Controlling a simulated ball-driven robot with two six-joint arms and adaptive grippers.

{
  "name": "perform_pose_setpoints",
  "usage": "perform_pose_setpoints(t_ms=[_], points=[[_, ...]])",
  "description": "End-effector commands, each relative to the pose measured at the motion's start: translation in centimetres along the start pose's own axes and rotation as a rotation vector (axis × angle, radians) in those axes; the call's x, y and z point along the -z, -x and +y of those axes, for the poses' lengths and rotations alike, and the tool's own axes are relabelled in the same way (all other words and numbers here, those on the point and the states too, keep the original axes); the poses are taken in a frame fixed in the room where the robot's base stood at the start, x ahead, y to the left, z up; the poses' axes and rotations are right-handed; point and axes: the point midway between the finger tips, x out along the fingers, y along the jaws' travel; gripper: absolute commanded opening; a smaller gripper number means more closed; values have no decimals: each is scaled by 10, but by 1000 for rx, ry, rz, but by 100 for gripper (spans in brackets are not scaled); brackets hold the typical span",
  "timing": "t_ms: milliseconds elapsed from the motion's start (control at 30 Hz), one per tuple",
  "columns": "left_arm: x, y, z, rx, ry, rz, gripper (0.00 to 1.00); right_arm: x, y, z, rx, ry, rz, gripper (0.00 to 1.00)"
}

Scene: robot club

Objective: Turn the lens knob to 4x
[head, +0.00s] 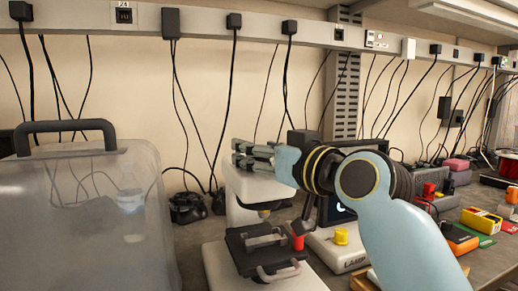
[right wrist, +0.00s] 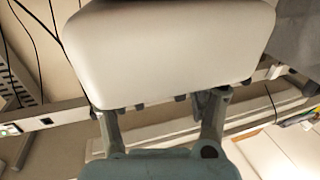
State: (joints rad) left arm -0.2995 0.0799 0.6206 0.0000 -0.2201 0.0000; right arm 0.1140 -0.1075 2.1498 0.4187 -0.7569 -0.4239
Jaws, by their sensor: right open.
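A white microscope-like device (head: 246,207) stands on the bench in the head view, with a brass lens tip under its head and a black stage (head: 262,252) below. My right gripper (head: 248,153) is at the top of its head. In the right wrist view the white head (right wrist: 170,50) fills the upper middle, and my gripper's fingers (right wrist: 163,108) are spread apart near its lower edge; I cannot tell whether they touch it. I cannot make out the lens knob or its markings; my gripper covers part of the head's top. My left gripper is not in view.
A translucent case (head: 85,220) with a dark handle stands at the left. A lamp box (head: 345,255) with a yellow knob (head: 341,236) is right of the device, behind my arm. Cables hang along the wall. Yellow and orange items lie at the right.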

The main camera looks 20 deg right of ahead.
Motion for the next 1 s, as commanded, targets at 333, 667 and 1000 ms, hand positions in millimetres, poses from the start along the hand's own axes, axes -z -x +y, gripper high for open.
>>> perform_pose_setpoints(t_ms=[333, 667, 1000], points=[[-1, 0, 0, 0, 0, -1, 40, 0, -3, 0, 0, 0, 0, 54], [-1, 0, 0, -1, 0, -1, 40, 0, -3, 0, 0, 0, -1, 11], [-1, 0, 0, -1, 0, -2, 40, 0, -3, 0, 2, 1, -1, 0]])
